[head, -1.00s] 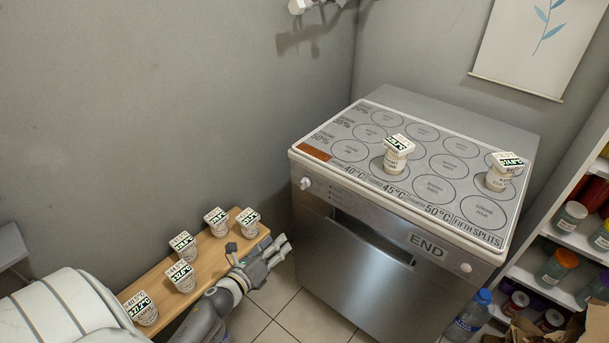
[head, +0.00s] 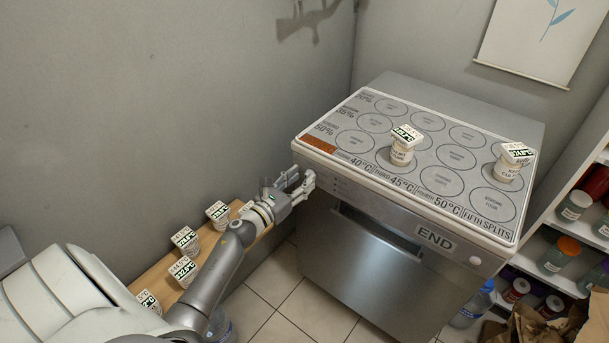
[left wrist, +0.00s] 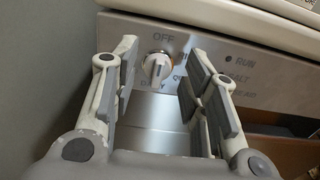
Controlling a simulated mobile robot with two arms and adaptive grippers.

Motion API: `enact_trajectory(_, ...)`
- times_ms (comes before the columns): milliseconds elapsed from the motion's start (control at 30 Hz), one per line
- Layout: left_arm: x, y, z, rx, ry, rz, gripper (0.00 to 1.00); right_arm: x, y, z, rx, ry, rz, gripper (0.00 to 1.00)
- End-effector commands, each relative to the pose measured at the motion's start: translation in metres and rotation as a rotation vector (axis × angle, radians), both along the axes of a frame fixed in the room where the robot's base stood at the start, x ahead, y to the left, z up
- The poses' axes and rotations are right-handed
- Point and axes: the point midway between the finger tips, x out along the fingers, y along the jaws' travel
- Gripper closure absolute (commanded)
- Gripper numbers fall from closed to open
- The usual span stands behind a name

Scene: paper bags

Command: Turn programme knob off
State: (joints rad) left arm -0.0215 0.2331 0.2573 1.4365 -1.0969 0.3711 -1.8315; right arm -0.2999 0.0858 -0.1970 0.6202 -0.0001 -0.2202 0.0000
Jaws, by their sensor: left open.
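The programme knob (left wrist: 157,66) is a white dial on the steel front panel of the dishwasher (head: 365,265). In the left wrist view it sits between my open fingers, with the word OFF (left wrist: 163,37) printed above it. The gripper hides the knob in the head view. My right gripper is not in view.
On the dishwasher's top mat stand two labelled cups, one in the middle (head: 402,152) and one at the right (head: 507,168). Several cups stand on a wooden bench (head: 160,276) below my left arm. A shelf with jars (head: 560,235) is at the right.

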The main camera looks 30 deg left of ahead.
Motion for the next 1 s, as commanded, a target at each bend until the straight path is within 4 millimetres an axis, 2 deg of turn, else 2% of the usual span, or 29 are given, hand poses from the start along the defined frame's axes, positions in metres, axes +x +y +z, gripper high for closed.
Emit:
enact_trajectory(200,0.019,-0.001,0.0,-0.002,0.0,0.001,0.59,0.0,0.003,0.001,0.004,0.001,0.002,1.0)
enact_trajectory(567,0.022,-0.002,-0.001,-0.002,0.001,0.0,0.59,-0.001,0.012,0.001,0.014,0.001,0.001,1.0)
enact_trajectory(867,0.022,-0.002,-0.001,-0.002,0.0,0.0,0.96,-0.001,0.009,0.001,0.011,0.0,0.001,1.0)
enact_trajectory(1000,0.022,-0.002,-0.001,-0.006,0.0,0.0,0.97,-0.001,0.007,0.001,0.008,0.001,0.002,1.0)
